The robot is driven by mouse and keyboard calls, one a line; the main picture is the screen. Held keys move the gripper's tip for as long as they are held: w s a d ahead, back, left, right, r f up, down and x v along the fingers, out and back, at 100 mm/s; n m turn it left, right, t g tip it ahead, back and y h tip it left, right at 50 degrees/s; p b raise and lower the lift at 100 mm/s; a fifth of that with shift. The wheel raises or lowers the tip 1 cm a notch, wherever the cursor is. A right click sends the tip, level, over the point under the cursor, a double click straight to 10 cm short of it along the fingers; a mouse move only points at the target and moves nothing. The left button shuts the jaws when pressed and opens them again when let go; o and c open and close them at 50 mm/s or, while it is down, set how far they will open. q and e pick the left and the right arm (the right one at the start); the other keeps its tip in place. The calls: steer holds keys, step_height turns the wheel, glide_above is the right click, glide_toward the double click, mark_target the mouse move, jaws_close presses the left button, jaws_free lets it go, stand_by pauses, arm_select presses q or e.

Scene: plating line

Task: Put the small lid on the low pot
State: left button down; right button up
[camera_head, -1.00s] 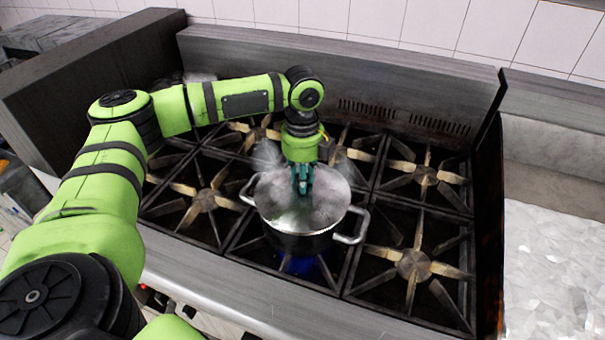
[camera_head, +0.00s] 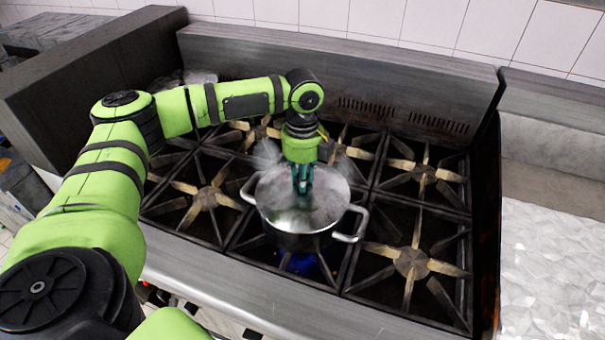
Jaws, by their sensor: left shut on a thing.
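The low pot (camera_head: 298,241) is a metal pot with two side handles, on a front burner with a blue flame under it. The small lid (camera_head: 322,208) is a round grey metal disc lying over the pot's mouth, and it looks about level. Steam around it blurs the rim, so I cannot tell whether it is fully seated. My left gripper (camera_head: 302,188) points straight down at the lid's middle and is shut on its knob, which the fingers hide. My right gripper is not in view.
The stove has several other burner grates, such as the right front one (camera_head: 411,263), which are bare. A steel backsplash (camera_head: 390,85) stands behind. A shiny textured surface (camera_head: 553,265) lies to the right. A whitish object (camera_head: 198,77) sits at the back left, partly behind my arm.

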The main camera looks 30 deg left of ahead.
arm_select(q)
steer(key=shift+f+p, duration=0.3)
steer(key=shift+p, duration=0.15)
stand_by(0.6)
steer(key=shift+c, duration=2.1)
jaws_free()
step_height(320, 180, up, 3)
steer(key=p, duration=0.3)
steer(key=shift+p, duration=0.35)
steer(key=shift+r+p, duration=0.4)
steer(key=shift+r, duration=2.1)
steer(key=shift+s+f, duration=0.1)
